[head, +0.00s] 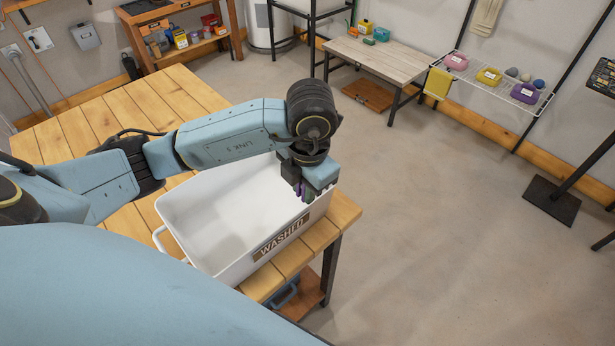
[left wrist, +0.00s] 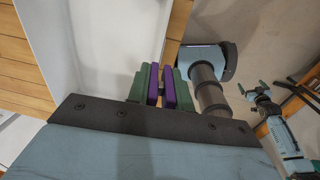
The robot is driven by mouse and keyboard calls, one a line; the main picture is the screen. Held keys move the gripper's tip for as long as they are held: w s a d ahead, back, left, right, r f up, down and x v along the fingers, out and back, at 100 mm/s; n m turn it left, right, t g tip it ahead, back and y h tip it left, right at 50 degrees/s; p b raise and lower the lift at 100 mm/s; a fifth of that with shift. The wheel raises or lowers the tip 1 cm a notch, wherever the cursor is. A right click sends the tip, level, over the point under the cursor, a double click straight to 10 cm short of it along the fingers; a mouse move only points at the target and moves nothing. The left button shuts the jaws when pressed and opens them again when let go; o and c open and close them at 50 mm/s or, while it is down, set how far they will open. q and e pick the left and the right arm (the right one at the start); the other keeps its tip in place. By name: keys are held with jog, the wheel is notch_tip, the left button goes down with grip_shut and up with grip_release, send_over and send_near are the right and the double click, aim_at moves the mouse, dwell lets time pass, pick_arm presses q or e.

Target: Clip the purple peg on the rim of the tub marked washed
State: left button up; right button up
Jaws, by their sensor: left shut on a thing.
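The white tub (head: 215,210) marked WASHED stands on the slatted wooden table, its label (head: 281,237) on the long near-right wall. My left gripper (head: 304,192) is at the tub's right end, low by the rim, shut on the purple peg (head: 299,189). In the left wrist view, the two purple arms of the peg (left wrist: 168,88) show between the green fingers (left wrist: 160,86), close to the edge of the tub wall (left wrist: 110,45). I cannot tell whether the peg straddles the rim. A small arm end with green tips (left wrist: 254,89), likely my right gripper, shows at the right.
The wooden table (head: 170,100) has bare slats behind the tub; its right edge is close beside the tub. A low bench (head: 375,55) and a wire shelf (head: 490,75) with coloured boxes stand at the back. The floor (head: 420,220) to the right is clear.

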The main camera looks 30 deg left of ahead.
pick_arm(q)
jog(key=shift+f, duration=0.2)
jog(key=shift+f, duration=0.1)
jog(key=shift+w+a+f+b, duration=0.1)
jog(key=shift+a+f+b, duration=0.1)
jog(key=shift+f+b, duration=1.65)
jog(key=shift+a+f+b, duration=0.2)
jog(key=shift+f+b, duration=1.25)
jog(key=shift+f, duration=0.7)
jog(key=o, duration=1)
jog(key=shift+r, duration=0.1)
